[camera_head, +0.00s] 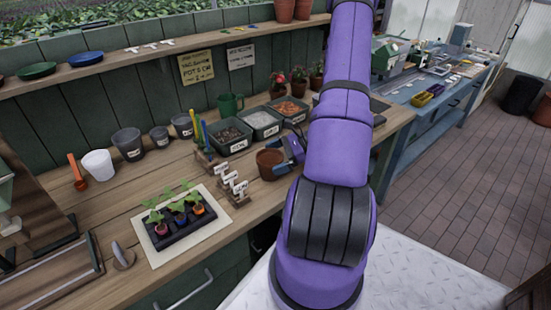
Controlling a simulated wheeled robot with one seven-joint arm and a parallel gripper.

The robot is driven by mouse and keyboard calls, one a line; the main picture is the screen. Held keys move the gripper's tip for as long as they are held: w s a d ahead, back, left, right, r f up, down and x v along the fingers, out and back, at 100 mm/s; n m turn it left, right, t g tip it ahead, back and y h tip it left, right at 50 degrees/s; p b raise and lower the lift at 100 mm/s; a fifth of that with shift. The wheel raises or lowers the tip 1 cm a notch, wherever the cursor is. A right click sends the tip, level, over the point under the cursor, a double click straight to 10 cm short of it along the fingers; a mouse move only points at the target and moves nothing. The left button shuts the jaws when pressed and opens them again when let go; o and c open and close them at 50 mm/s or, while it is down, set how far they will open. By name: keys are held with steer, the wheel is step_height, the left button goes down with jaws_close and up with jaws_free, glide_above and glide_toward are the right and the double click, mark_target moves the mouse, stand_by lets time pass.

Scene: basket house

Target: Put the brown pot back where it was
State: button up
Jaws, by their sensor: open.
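A brown pot (268,166) stands upright on the wooden bench (205,180), near its front edge and right of the white markers. My gripper (287,151) is at the pot's right side, partly hidden by my purple arm. It is open, with blue and dark parts close to the pot's rim. I cannot tell whether a finger touches the pot or reaches inside it.
White markers (232,181) stand just left of the pot. A seedling tray (180,219) lies on a pale mat further left. Labelled trays (231,136) sit behind, with small potted plants (298,80) at the back. My arm hides some bench to the right.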

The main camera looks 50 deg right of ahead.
steer(key=v, duration=1.2)
steer(key=w+a+r+n+g+h, duration=0.2)
steer(key=w+a+r+n+g, duration=0.2)
steer(key=a+r+n, duration=0.45)
steer(key=w+a+r+n+g+h, duration=0.1)
steer(key=w+a+r+n+g, duration=0.35)
steer(key=a+r, duration=0.7)
steer(key=s+a+r+n+t+h, duration=0.2)
steer(key=s+a+r+n+h, duration=0.1)
steer(key=s+a+r+n, duration=0.2)
steer(key=s+a+r+n+t+h, duration=0.2)
steer(key=s+a+r+n+h, duration=0.2)
steer(key=s+a+r+n, duration=0.2)
steer(key=shift+s+a+r+n, duration=0.35)
steer(key=shift+a+r, duration=0.85)
steer(key=shift+a, duration=1.15)
steer(key=shift+t, duration=0.25)
steer(key=shift+c, duration=0.2)
